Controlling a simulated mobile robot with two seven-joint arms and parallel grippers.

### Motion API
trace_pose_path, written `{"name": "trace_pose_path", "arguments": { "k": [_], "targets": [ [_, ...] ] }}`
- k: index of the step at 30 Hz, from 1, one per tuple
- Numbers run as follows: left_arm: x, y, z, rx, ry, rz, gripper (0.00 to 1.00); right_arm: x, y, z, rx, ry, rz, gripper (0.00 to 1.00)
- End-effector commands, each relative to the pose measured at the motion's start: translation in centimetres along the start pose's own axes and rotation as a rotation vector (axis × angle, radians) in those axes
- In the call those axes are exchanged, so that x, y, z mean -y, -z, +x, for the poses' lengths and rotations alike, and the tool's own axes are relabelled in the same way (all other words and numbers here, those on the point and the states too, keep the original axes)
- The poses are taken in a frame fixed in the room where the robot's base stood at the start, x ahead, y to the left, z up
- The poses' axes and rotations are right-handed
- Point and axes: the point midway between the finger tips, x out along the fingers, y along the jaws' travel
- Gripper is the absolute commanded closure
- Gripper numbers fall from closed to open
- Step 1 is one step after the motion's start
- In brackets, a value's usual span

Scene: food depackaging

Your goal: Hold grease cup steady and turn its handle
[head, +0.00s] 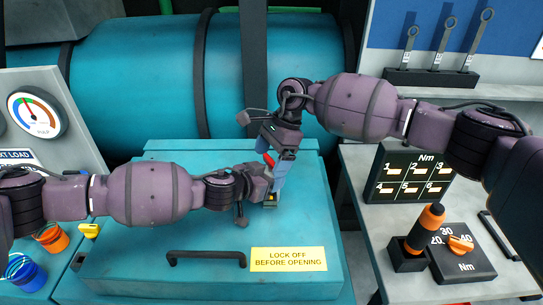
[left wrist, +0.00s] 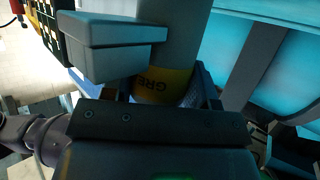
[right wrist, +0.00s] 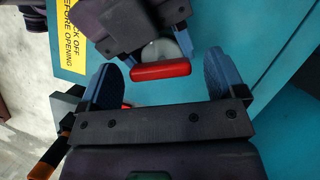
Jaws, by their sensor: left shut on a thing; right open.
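The grease cup (left wrist: 163,84) shows in the left wrist view as a grey cylinder with a yellow band and the letters "GRE". My left gripper (head: 268,186) is shut around it above the teal cover, and its arm hides much of the cup in the head view. The red handle (right wrist: 160,70) is a short bar beside the cup's round grey end in the right wrist view. My right gripper (right wrist: 161,78) is open, its blue fingers on either side of the handle with gaps. In the head view the right gripper (head: 278,165) comes from above, close to the left one.
The teal cover (head: 140,255) carries a yellow "LOCK OFF" label (head: 289,259) and a black bar handle (head: 206,257). A large teal cylinder (head: 140,95) stands behind. At right, a grey bench (head: 375,245) holds an orange-gripped tool (head: 427,228) and a torque panel (head: 408,176).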

Motion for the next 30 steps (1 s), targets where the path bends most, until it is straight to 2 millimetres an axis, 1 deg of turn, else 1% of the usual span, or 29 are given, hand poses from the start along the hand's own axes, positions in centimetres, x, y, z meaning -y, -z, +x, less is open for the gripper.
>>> {"name": "trace_pose_path", "arguments": {
  "k": [4,7,11,15,21,25,30],
  "targets": [
    [0.0,-0.1,0.0,0.001,0.0,0.0,0.83,0.0,0.0,-0.4,0.0,0.0,0.0,0.11],
    [0.0,-0.1,0.0,0.001,0.0,0.0,0.83,0.0,0.0,-1.4,-0.001,0.001,0.0,0.11],
    [0.0,-0.1,0.0,0.001,0.0,0.0,0.83,0.0,0.0,-3.5,-0.002,0.002,-0.001,0.11],
    [0.0,-0.1,0.0,0.001,0.0,0.0,0.83,0.0,0.0,-6.3,-0.001,0.002,0.0,0.11],
    [0.0,-0.1,0.0,0.001,0.0,0.0,0.83,0.0,0.0,-9.7,0.0,0.002,0.0,0.11],
    [0.0,-0.1,0.0,0.001,0.0,0.0,0.83,0.0,0.0,-11.1,-0.001,0.001,0.0,0.11],
    [0.0,-0.1,0.0,0.001,0.0,0.0,0.83,0.0,0.0,-12.0,0.0,0.0,0.0,0.11]
  ]
}}
